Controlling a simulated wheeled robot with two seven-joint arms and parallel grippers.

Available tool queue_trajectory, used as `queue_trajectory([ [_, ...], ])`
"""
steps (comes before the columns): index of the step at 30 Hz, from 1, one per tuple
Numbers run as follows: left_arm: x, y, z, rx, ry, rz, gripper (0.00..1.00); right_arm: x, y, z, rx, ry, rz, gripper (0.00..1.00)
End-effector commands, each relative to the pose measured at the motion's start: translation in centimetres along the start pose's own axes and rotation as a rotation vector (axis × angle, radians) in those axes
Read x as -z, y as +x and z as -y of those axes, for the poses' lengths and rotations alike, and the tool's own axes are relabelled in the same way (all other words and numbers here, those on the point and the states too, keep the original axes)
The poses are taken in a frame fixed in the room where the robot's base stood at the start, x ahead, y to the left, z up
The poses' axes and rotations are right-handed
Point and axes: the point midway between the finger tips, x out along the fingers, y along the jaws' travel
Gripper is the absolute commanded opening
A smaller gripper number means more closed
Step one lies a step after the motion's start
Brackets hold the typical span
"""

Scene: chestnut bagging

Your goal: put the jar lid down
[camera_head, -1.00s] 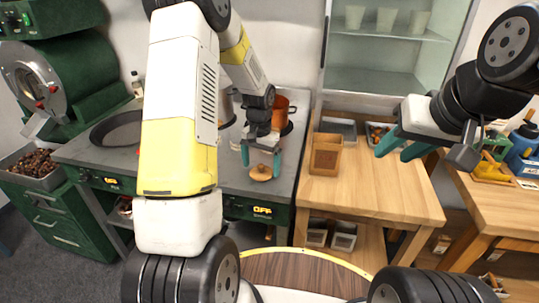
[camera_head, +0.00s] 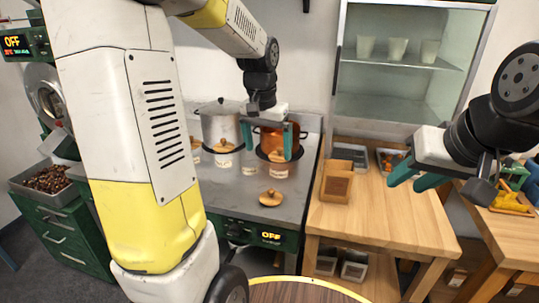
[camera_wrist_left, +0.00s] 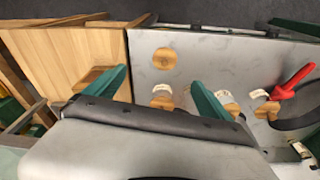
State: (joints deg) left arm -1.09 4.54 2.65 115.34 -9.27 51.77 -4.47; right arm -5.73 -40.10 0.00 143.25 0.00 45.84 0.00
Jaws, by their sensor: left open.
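The round wooden jar lid (camera_head: 270,198) lies knob up on the grey counter top, near its front edge. It also shows as a wooden disc in the left wrist view (camera_wrist_left: 164,58). My left gripper (camera_head: 268,148) is open and empty, above and behind the lid, apart from it, in front of the copper pot. In the left wrist view its two teal fingers (camera_wrist_left: 158,82) are spread. Jars (camera_head: 250,165) with pale labels stand at the back of the counter, partly behind the fingers. My right gripper (camera_head: 410,181) is open and empty over the wooden table.
A steel pot (camera_head: 220,126) and a copper pot (camera_head: 296,134) stand at the back of the counter. A wooden box (camera_head: 337,183) stands on the wooden table (camera_head: 385,215). A red-handled item (camera_wrist_left: 294,82) lies right in the left wrist view. The counter around the lid is clear.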

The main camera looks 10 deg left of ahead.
Motion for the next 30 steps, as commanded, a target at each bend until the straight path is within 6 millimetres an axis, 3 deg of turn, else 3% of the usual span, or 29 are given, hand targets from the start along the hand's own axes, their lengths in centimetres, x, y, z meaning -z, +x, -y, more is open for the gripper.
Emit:
queue_trajectory([
  [1, -1.6, -2.1, -0.5, -0.001, -0.015, -0.045, 0.94, 0.0, 0.0, 0.0, 0.0, 0.0, 0.0, 0.36],
  [6, -7.0, -6.7, -2.4, -0.026, -0.074, -0.182, 0.94, 0.0, 0.0, 0.0, 0.0, 0.0, 0.0, 0.36],
  [12, -12.7, -9.1, -4.5, -0.067, -0.134, -0.322, 0.94, 0.0, 0.0, 0.0, 0.0, 0.0, 0.0, 0.36],
  [15, -14.5, -9.5, -5.2, -0.084, -0.151, -0.368, 0.94, 0.0, 0.0, 0.0, 0.0, 0.0, 0.0, 0.36],
  [21, -15.8, -9.5, -5.7, -0.099, -0.166, -0.402, 0.94, 0.0, 0.0, 0.0, 0.0, 0.0, 0.0, 0.36],
  [30, -15.8, -9.6, -5.7, -0.099, -0.167, -0.402, 0.94, 0.0, 0.0, 0.0, 0.0, 0.0, 0.0, 0.36],
])
